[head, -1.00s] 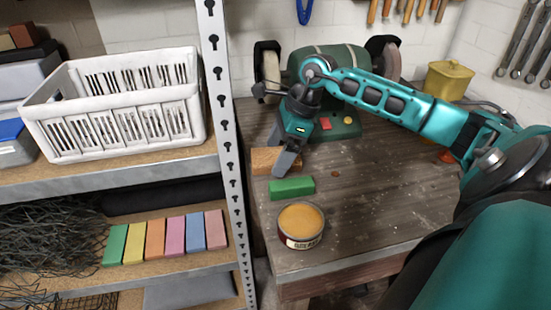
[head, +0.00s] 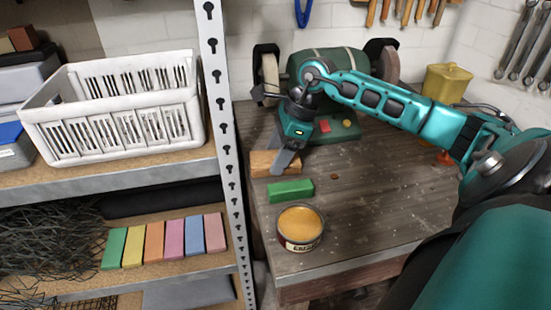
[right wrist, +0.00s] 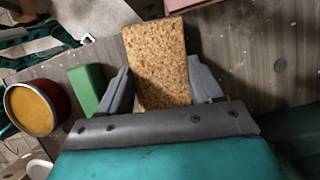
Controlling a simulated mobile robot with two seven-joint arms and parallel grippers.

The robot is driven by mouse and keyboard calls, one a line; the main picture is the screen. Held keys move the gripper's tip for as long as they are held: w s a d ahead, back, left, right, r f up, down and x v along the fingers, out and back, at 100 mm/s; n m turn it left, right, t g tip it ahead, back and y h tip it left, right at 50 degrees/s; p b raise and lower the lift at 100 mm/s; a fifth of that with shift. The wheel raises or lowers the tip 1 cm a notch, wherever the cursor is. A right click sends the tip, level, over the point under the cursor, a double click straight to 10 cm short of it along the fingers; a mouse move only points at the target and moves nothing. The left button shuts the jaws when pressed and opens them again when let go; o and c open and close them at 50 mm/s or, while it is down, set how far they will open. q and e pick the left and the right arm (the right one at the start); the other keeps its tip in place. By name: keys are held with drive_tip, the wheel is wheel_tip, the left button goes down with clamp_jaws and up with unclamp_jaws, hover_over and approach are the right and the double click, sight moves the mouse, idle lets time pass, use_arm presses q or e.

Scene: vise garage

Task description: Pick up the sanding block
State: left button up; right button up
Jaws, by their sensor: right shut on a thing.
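The sanding block, a brown speckled cork-like block (head: 262,164), is on the workbench near its left edge in the head view. My right gripper (head: 279,152) is over it with one finger on each side. In the right wrist view the block (right wrist: 160,62) sits between the two fingers of my right gripper (right wrist: 165,88), which is shut on it. The block looks to be at bench level; I cannot tell whether it touches the wood. My left gripper is not in view.
A green block (head: 291,190) and an open tin with orange contents (head: 300,229) stand in front on the workbench (head: 365,215). A green bench grinder (head: 335,65) is behind. A metal shelf post (head: 222,110) rises close on the left. The bench's middle is mostly clear.

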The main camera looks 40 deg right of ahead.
wheel_tip(320, 180, up, 10)
drive_tip(key=shift+p, duration=0.45)
drive_tip(key=o, duration=0.5)
drive_tip(key=c, duration=0.4)
drive_tip(key=shift+a, duration=0.1)
